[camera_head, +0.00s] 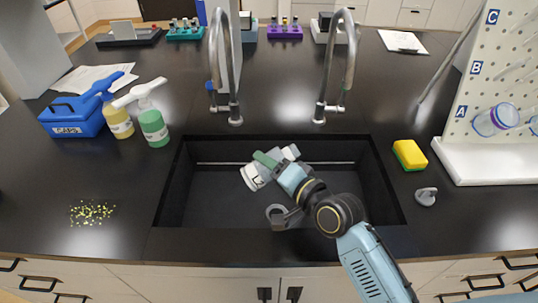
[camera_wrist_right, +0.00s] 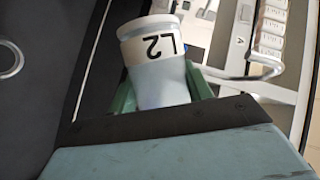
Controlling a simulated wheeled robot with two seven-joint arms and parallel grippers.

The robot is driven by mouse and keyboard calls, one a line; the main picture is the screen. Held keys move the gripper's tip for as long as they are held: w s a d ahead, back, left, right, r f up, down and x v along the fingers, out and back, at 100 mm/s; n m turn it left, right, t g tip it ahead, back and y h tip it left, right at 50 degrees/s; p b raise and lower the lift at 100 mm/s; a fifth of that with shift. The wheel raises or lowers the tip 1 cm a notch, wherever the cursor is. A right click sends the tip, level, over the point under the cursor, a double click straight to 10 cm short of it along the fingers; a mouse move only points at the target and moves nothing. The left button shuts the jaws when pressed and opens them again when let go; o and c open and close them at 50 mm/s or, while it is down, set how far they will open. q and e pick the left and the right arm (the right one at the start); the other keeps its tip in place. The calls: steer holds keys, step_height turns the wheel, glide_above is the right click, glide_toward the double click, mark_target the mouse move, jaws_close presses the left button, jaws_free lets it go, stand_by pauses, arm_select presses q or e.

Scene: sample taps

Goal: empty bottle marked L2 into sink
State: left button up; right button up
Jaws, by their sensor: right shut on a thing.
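The white bottle (camera_head: 257,175) is held over the black sink (camera_head: 190,205) in the head view, lying tilted across my right gripper (camera_head: 272,161). In the right wrist view the bottle (camera_wrist_right: 160,82) shows its label, L2, upside down, with the green fingers on either side of it. My right gripper is shut on it. One pale end of the bottle points up and right, the other down and left. Part of its middle is hidden by the gripper. I see no liquid flowing. My left gripper is not in view.
Two taps (camera_head: 233,95) (camera_head: 322,105) stand behind the sink. Green (camera_head: 153,126) and yellow (camera_head: 121,124) spray bottles and a blue box (camera_head: 72,122) are left. A sponge (camera_head: 410,155) and a white pegboard rack (camera_head: 485,165) are right. Yellow bits (camera_head: 92,213) lie front left.

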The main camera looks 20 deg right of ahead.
steer(key=shift+f+n+h, duration=0.2)
steer(key=shift+n+h, duration=0.2)
steer(key=shift+n, duration=0.2)
steer(key=n+h+p, duration=0.1)
steer(key=n+p, duration=0.1)
steer(key=p, duration=0.1)
steer(key=d+n+h+p, duration=0.1)
steer(key=n+p, duration=0.1)
steer(key=p, duration=0.2)
steer(key=d+f+n+g+h+p, duration=0.1)
steer(key=n+p, duration=0.1)
steer(key=p, duration=0.1)
steer(key=shift+w+h, duration=0.1)
steer(key=shift+h, duration=0.2)
steer(key=shift+d+f+n+h+p, duration=0.15)
steer(key=shift+d+n+h+p, duration=0.1)
steer(key=shift+n+h+p, duration=0.3)
steer(key=shift+d+f+n, duration=0.1)
steer(key=shift+d+n, duration=0.1)
steer(key=shift+n, duration=0.15)
